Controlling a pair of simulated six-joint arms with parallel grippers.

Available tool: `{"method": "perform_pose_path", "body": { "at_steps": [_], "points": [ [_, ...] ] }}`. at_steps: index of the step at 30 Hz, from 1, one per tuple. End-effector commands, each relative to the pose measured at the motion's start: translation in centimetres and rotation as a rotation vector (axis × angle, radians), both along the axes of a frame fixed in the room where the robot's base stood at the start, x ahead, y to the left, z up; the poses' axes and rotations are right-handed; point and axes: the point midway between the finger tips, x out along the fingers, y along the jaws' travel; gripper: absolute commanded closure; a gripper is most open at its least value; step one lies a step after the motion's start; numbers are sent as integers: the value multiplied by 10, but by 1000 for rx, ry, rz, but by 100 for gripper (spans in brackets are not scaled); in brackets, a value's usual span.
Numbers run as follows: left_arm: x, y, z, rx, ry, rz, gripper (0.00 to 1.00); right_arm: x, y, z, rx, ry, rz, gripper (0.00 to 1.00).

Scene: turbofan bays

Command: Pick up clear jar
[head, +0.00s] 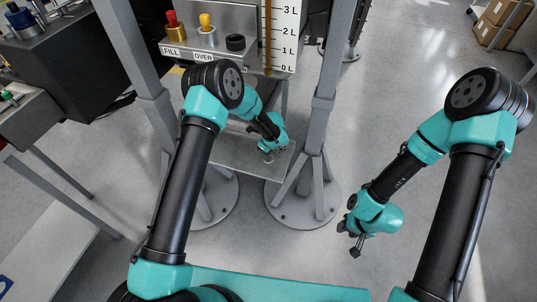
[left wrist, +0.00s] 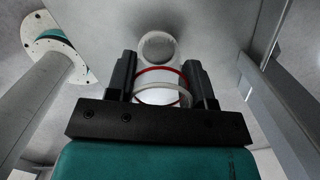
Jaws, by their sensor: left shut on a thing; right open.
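The clear jar (left wrist: 160,82) shows in the left wrist view as a see-through round body with a red ring and a pale rim. It is between the two dark fingers of my left gripper (left wrist: 160,70), which is shut on it. In the head view my left gripper (head: 268,153) is low over the grey metal shelf (head: 225,155), and the jar is mostly hidden and too small to make out clearly. I cannot tell whether the jar touches the shelf. My right gripper (head: 356,246) is open and empty above the floor at the right.
Grey posts (head: 322,100) with round floor bases stand on both sides of the shelf. Above it is a panel with FILL and OVER labels, red and yellow caps, and a level gauge (head: 283,35). A dark bench (head: 70,70) stands at the left.

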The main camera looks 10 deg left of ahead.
Motion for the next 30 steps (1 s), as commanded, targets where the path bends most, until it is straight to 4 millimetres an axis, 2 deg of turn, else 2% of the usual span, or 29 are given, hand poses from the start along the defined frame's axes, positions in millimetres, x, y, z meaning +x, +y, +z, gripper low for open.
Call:
{"method": "perform_pose_path", "body": {
  "at_steps": [8, 17, 23, 30],
  "points": [
    [0, 0, 6, -1, -1, 0, 75, 0, 0, 0, 0, 0, 0, 57],
    [0, 0, 38, 0, -1, 0, 75, 0, 0, 0, 0, 0, 0, 57],
    [-30, -4, 38, 0, 3, -3, 75, 0, 0, 0, 0, 0, 0, 57],
    [-80, -11, 43, 1, 3, -4, 75, 0, 0, 0, 0, 0, 0, 57]
  ]
}}
